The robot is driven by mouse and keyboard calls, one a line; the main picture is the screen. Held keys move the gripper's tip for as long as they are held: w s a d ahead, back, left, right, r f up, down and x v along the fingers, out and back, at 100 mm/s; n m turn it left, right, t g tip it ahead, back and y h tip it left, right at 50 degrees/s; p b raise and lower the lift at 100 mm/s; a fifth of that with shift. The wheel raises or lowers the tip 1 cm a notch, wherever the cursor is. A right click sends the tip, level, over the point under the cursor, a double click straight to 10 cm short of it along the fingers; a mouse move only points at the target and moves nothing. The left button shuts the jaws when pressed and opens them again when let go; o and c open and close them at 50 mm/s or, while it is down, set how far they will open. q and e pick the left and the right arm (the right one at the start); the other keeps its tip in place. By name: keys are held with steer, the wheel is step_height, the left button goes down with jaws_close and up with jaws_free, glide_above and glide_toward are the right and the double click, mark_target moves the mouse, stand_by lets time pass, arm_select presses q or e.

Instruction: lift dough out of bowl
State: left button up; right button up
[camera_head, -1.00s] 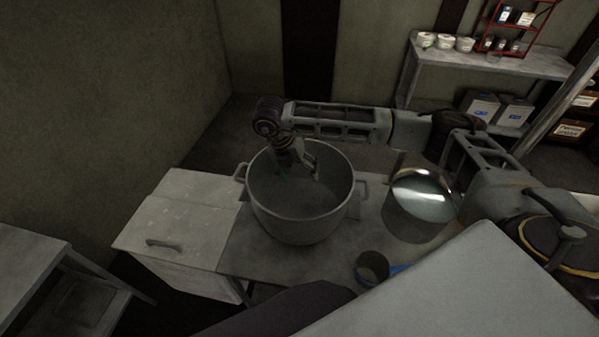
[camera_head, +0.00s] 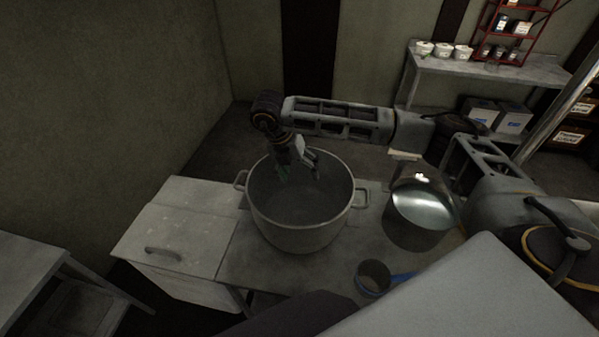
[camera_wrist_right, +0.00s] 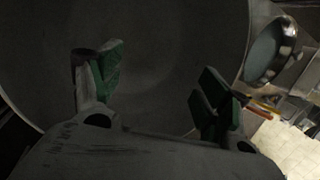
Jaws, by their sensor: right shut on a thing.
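A large grey metal bowl (camera_head: 300,234) with two side handles stands on the table. My right gripper (camera_head: 301,172) points down over the bowl's far inner side. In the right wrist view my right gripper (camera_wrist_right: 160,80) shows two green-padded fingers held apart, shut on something. I take it to be the dough, but its outline cannot be told from the dark grey bowl interior between and behind the fingers. No separate dough mass is clear in the head view. My left gripper is not in view.
A shiny metal pot (camera_head: 421,215) stands right of the bowl. A small blue-handled pan (camera_head: 373,277) is at the table's front. A white cabinet (camera_head: 175,225) adjoins on the left. A shelf with white tubs (camera_head: 443,49) stands at the back right.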

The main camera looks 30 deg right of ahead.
mark_target(300, 163)
steer(key=shift+r, duration=0.2)
steer(key=shift+r, duration=1.4)
